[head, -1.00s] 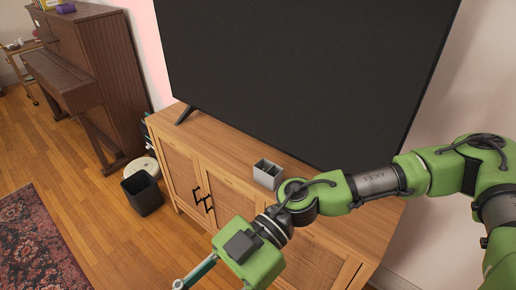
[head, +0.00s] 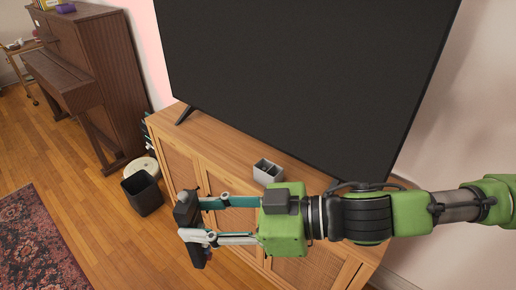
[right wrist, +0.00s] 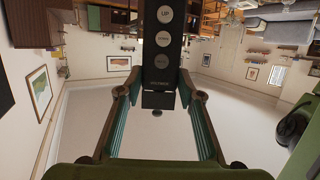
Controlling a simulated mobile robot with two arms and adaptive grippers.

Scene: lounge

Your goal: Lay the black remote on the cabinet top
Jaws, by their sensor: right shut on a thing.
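The black remote (head: 198,257) is held in my right gripper (head: 190,222), whose fingers are closed on it. In the head view, remote and gripper are in front of the wooden cabinet's doors, toward its left part, and the remote appears apart from the cabinet. In the right wrist view, the remote (right wrist: 163,50) stands between the fingers (right wrist: 160,98), with pale round buttons, one marked UP. The cabinet top (head: 225,138) is the wooden surface under the television; my right forearm hides part of its right side. My left gripper is not in view.
A large black television (head: 300,75) stands on the cabinet. A small grey divided holder (head: 267,173) sits near the cabinet's front edge. The top left of it looks clear. A black bin (head: 142,193) and a piano (head: 90,80) are at left.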

